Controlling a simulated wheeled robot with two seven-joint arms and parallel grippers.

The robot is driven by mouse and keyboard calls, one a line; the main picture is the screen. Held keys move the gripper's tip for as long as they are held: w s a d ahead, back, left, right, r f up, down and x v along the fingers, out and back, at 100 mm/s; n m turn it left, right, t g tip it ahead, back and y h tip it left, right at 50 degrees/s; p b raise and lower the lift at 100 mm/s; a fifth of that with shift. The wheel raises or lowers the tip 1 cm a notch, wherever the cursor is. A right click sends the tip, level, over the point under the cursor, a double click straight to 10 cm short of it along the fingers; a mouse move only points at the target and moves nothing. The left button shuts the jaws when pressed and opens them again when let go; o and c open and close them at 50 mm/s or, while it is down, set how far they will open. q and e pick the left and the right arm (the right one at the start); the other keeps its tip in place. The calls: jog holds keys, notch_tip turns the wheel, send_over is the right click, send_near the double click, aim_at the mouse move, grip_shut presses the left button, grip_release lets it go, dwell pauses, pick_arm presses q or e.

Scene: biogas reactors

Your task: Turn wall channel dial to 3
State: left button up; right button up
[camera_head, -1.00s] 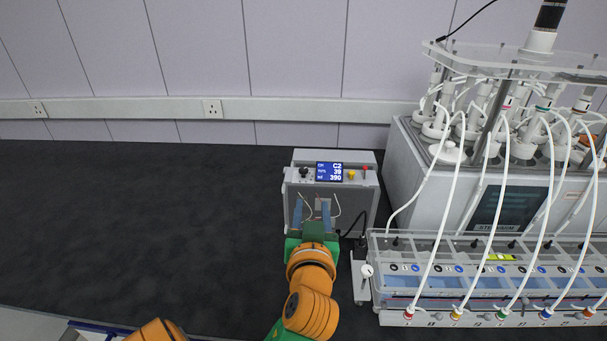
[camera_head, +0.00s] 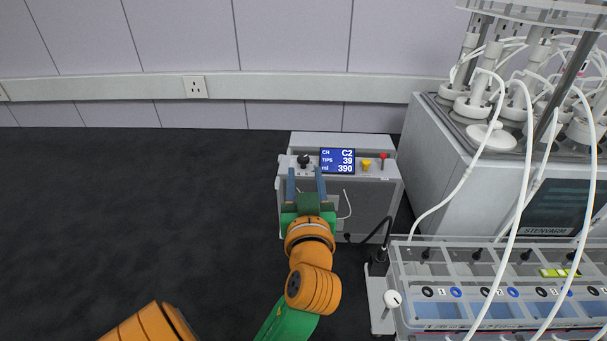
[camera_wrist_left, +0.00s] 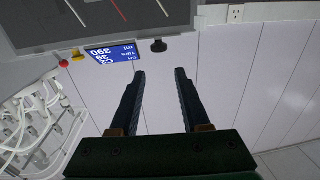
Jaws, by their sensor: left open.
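The black channel dial (camera_head: 304,160) is a small knob on the top panel of a grey box (camera_head: 365,205), left of a blue display (camera_head: 337,161). The display reads CH C2, TIPS 39, ml 390. My left gripper (camera_head: 305,173) is open and empty, its two blue fingers pointing at the dial from the near side. In the left wrist view the dial (camera_wrist_left: 158,46) is just beyond the fingertips (camera_wrist_left: 160,74), in line with the gap between them. The dial's pointer is too small to read. My right gripper is not in view.
A yellow knob (camera_head: 366,165) and a red knob (camera_head: 384,156) sit right of the display. A reactor unit (camera_head: 540,180) with white tubes and a clear rack (camera_head: 500,262) stand at the right. The dark bench (camera_head: 130,220) is clear at the left.

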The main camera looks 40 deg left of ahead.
aim_at(303, 161)
pick_arm(q)
jog(key=shift+f+b, duration=0.3)
jog(key=shift+f, duration=0.5)
jog(key=p+x, duration=0.2)
jog(key=x, duration=0.4)
jog(key=shift+w+a+r, duration=0.15)
jog(key=shift+w+a, duration=0.05)
jog(key=shift+a, duration=0.1)
jog(key=shift+w+a, duration=0.25)
jog(key=shift+d, duration=0.1)
grip_shut()
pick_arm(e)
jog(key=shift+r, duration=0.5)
